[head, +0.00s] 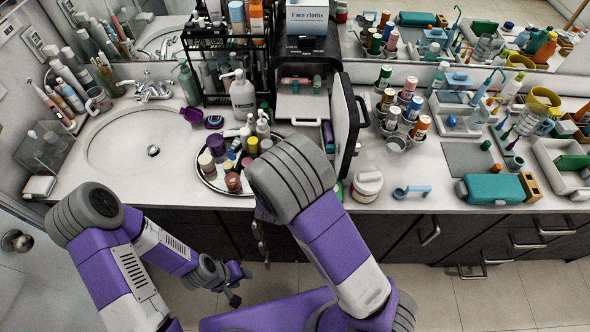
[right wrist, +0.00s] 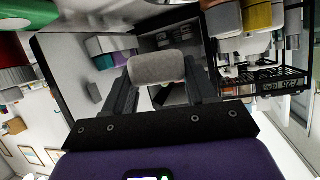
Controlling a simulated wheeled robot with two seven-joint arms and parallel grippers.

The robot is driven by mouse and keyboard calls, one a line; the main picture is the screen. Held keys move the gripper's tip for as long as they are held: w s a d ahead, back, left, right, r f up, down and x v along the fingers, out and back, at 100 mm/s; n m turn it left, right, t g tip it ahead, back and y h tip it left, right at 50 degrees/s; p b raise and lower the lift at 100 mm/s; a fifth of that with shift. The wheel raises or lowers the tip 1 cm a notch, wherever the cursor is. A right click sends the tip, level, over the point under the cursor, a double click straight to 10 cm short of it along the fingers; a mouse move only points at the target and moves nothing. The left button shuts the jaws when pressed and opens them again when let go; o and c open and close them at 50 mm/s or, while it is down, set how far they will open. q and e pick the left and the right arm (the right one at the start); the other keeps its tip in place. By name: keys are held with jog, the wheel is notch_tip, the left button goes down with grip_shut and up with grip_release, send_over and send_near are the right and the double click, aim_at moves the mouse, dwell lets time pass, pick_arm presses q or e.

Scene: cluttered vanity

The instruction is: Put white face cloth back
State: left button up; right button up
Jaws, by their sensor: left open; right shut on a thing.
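In the right wrist view, my right gripper (right wrist: 157,85) is shut on the white face cloth (right wrist: 157,66), a small, pale grey-white, fuzzy bundle held between the two dark fingers. Beyond it is the inside of a dark cabinet. In the head view my right arm reaches over the counter's front edge, and its forearm hides the gripper and the cloth. A box labelled "Face cloths" (head: 307,17) stands on top of the black cabinet. My left gripper (head: 234,284) is open and empty, low in front of the drawers, away from the counter.
The black cabinet's door (head: 343,135) stands open toward me. A round tray (head: 209,178) of bottles sits left of my right arm, and a black rack (head: 225,50) stands behind. A white jar (head: 367,184) is right of the door. The sink (head: 145,142) is at left.

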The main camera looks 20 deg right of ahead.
jog(key=s+f+b, duration=0.1)
jog(key=f, duration=0.1)
jog(key=s+f+g+h+b, duration=0.1)
jog(key=f+b, duration=0.1)
jog(key=f, duration=0.1)
jog(key=s+f+m+h+b, duration=0.1)
jog(key=s+f+b, duration=0.1)
jog(key=f, duration=0.1)
jog(key=shift+d+f, duration=0.15)
dwell(0.4)
jog(key=shift+f+g+b, duration=0.3)
jog(key=shift+f+b, duration=0.2)
jog(key=shift+f, duration=0.15)
jog(key=o, duration=1.2)
jog(key=shift+r, duration=0.1)
